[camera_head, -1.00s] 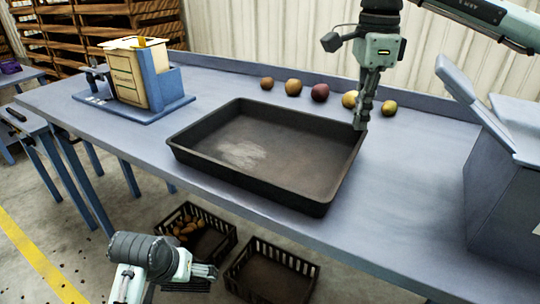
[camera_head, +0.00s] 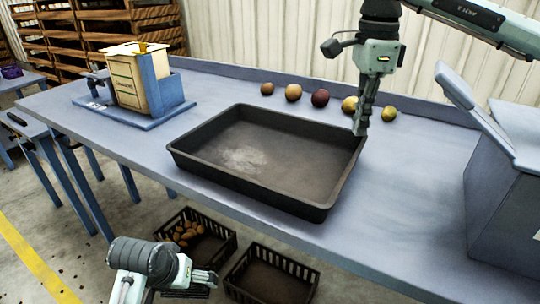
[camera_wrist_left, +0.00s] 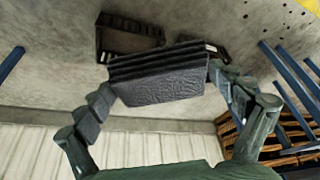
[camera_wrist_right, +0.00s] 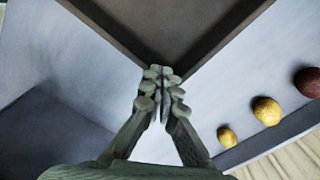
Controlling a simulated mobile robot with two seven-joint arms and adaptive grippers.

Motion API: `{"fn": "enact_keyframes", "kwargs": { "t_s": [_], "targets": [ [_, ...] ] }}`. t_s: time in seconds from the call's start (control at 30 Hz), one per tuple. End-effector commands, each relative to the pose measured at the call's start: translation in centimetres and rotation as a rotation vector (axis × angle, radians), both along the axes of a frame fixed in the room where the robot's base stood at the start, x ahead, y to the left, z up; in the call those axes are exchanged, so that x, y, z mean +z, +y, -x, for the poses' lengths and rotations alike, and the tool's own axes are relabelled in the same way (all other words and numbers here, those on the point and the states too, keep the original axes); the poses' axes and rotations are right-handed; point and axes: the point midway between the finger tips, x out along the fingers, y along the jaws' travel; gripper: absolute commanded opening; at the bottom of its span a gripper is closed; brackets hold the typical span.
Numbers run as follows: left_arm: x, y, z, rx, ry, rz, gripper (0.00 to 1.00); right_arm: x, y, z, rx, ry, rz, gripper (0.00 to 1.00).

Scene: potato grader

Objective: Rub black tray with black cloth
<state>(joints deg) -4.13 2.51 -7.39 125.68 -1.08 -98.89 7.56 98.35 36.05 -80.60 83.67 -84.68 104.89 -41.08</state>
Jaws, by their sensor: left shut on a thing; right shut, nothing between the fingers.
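The black tray (camera_head: 290,165) lies on the blue-grey bench, with a pale smudge (camera_head: 243,160) on the left part of its floor. My right gripper (camera_head: 360,131) is shut and empty, pointing down at the tray's far right corner. In the right wrist view its fingertips (camera_wrist_right: 163,82) overlap that corner; whether they touch it, I cannot tell. My left gripper (camera_head: 207,280) is low in front of the bench, away from the tray. In the left wrist view it is shut on the folded black cloth (camera_wrist_left: 160,80), which spans between its fingers.
Several potatoes (camera_head: 320,98) lie in a row behind the tray. A box in a blue stand (camera_head: 150,85) is at the left, and a blue-grey machine (camera_head: 510,170) at the right. Crates (camera_head: 270,275) stand on the floor below. The bench right of the tray is clear.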

Motion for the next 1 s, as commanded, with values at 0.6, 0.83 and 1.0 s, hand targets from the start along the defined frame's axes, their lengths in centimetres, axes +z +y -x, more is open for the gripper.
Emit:
{"fn": "enact_keyframes", "kwargs": {
  "t_s": [0.6,0.83,1.0],
  "targets": [
    [-0.2,0.0,0.0,0.000,0.000,0.000,0.71,-0.4,0.0,0.0,0.000,0.000,0.000,0.00],
    [-0.5,0.0,0.0,0.000,0.000,0.000,0.71,-0.9,0.0,0.0,0.000,0.000,0.000,0.00],
    [-0.7,0.0,0.0,0.000,-0.001,0.000,0.71,-1.2,0.0,0.0,0.000,0.000,0.000,0.00]
  ]
}}
